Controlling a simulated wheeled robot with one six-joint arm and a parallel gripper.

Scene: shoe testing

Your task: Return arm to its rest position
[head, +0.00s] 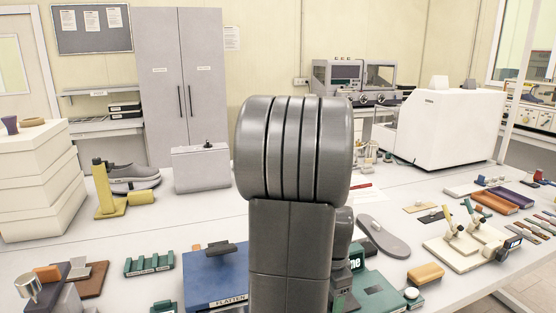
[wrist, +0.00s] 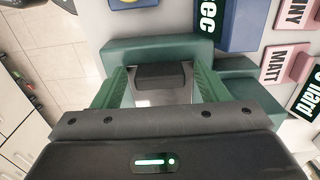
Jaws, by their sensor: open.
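My arm (head: 292,170) stands upright in the middle of the head view as a thick dark grey link, and it hides the table behind it. My gripper is not seen in the head view. In the wrist view my gripper (wrist: 155,82) is open, with two green fingers spread apart. A dark block (wrist: 160,76) lies between the fingers, in front of a wide green block (wrist: 160,52). I cannot tell whether the fingers touch the dark block.
A blue block marked FLATTEN (head: 216,277) and a green block (head: 378,297) flank my arm on the table. A grey sole (head: 382,236), a cream board with small levers (head: 470,245) and a white machine (head: 438,125) stand to the right. Pink MATT plate (wrist: 287,62) shows at right.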

